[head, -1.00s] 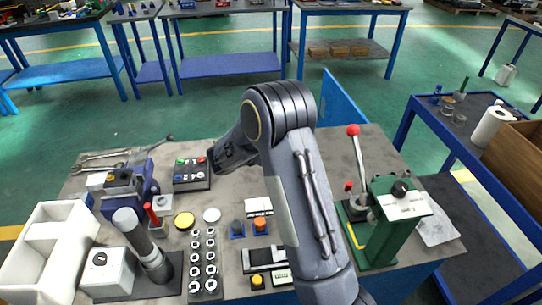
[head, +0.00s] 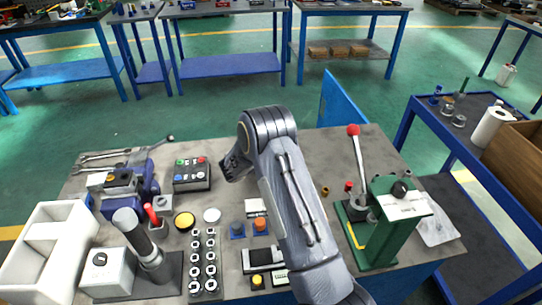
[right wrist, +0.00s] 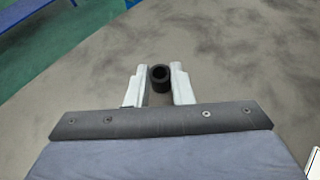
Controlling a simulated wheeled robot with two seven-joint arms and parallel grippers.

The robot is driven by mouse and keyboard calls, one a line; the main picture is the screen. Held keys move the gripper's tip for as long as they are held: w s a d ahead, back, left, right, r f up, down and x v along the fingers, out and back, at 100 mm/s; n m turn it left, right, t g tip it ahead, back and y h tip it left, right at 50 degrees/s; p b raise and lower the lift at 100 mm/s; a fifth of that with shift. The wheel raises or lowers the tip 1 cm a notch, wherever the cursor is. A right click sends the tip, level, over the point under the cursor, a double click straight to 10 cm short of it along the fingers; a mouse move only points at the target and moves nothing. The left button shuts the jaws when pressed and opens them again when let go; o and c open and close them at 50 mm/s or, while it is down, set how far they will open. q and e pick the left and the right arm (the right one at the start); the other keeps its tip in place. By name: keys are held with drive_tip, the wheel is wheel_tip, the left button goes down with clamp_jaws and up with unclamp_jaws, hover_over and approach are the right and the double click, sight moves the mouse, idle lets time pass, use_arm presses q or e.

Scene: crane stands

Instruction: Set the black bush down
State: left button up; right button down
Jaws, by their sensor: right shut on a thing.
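The black bush (right wrist: 160,78) is a short hollow cylinder with its open end facing the camera in the right wrist view. My right gripper (right wrist: 158,88) is shut on it, with one pale finger on each side. The grey worktop lies beneath; I cannot tell whether the bush touches it. In the head view my right arm spans the middle of the bench, and the bush and gripper fingers are hidden there. My left gripper is in neither view.
A green press (head: 385,225) with a red-knobbed lever stands right of my arm, near a small bronze bush (head: 325,190). A button box (head: 192,175), a rack of rings (head: 204,262) and coloured discs are at left. The back right worktop (head: 325,150) is clear.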

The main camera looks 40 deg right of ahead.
drive_tip(key=shift+f, duration=0.1)
drive_tip(key=shift+f, duration=0.15)
drive_tip(key=c, duration=1.3)
unclamp_jaws()
